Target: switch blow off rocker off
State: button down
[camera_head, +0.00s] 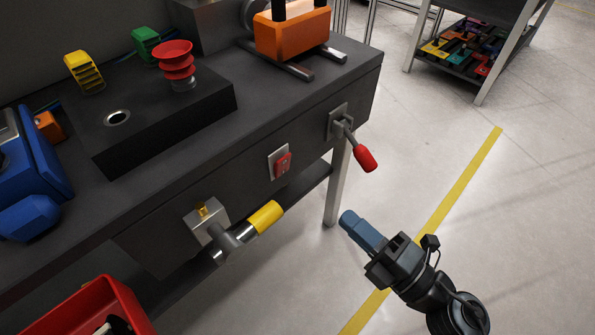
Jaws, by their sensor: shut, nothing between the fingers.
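A red rocker switch (283,164) sits on a pale plate on the front face of the dark bench. It is small, and I cannot tell which side is pressed in. My gripper (350,220) is at the lower right, over the floor in front of the bench. Its blue-grey fingers are shut together with nothing between them. They point up and left toward the bench front, apart from the switch, to its right and below it in the picture.
A lever with a red grip (365,159) sticks out right of the switch. A valve with a yellow handle (265,216) sticks out to its lower left. A red bin (95,305) is at bottom left. The floor around my gripper is clear.

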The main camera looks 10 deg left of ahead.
aim_at(286, 161)
jog(key=b+x, duration=0.2)
jog(key=x, duration=1.1)
jog(key=shift+w+a, duration=0.25)
jog(key=shift+a, duration=0.1)
jog(key=shift+r, duration=0.1)
jog(key=p, duration=0.1)
jog(key=r+p, duration=0.1)
jog(key=p, duration=0.1)
jog(key=shift+w+a+p, duration=0.2)
jog(key=shift+p, duration=0.1)
jog(key=shift+f+b, duration=0.35)
jog(key=shift+b, duration=0.05)
